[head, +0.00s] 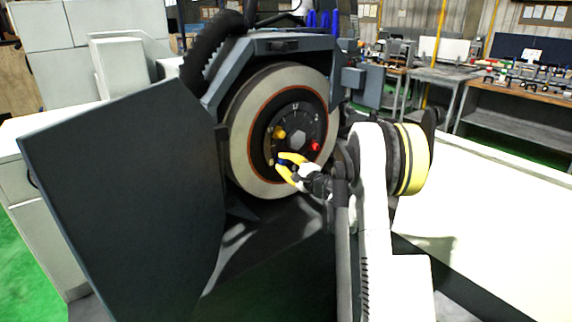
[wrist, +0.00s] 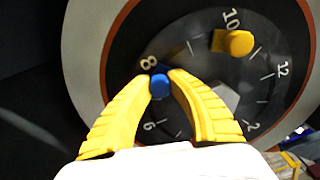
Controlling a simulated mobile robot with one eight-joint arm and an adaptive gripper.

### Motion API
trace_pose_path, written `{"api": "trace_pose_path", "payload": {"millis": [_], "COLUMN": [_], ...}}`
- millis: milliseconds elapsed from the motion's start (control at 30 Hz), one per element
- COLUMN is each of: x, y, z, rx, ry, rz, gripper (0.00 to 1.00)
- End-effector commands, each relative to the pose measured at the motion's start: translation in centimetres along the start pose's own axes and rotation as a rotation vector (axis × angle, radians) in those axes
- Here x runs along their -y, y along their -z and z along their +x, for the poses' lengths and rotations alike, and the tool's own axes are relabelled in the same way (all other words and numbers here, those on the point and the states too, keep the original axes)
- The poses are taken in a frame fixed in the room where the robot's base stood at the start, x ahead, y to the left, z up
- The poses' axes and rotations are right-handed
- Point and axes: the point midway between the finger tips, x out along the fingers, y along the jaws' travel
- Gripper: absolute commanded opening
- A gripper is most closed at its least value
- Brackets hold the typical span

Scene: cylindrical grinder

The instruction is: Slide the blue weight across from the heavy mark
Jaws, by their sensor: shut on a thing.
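The blue weight (wrist: 160,87) is a small round knob on the dark dial face of the wheel hub (wrist: 205,62). In the wrist view it sits just below the number 8. My gripper (wrist: 162,82) has its yellow fingers closed on both sides of it. In the head view, my gripper (head: 283,164) reaches to the lower left part of the hub, and its fingers largely hide the blue weight. The yellow weight (wrist: 233,43) is near the 10, and also shows in the head view (head: 279,132). I cannot make out the heavy mark for certain.
A red weight (head: 315,146) sits on the right of the hub, past the grey central nut (head: 297,139). The pale grinding wheel (head: 250,170) surrounds the hub under a dark guard (head: 285,44). A large dark panel (head: 125,200) stands at the left.

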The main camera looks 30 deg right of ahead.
Motion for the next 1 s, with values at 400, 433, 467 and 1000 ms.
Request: {"api": "trace_pose_path", "payload": {"millis": [400, 433, 467, 1000], "x": [0.69, 0.7, 0.7, 0.71], "y": [-1.02, -1.02, -1.03, -0.94], "z": [0.12, 0.12, 0.11, 0.08], "rx": [0.004, 0.004, 0.004, 0.002], "ry": [-0.001, -0.001, -0.001, 0.0], "rz": [-0.007, -0.007, -0.007, -0.008], "gripper": [0.0, 0.0, 0.0, 0.46]}}
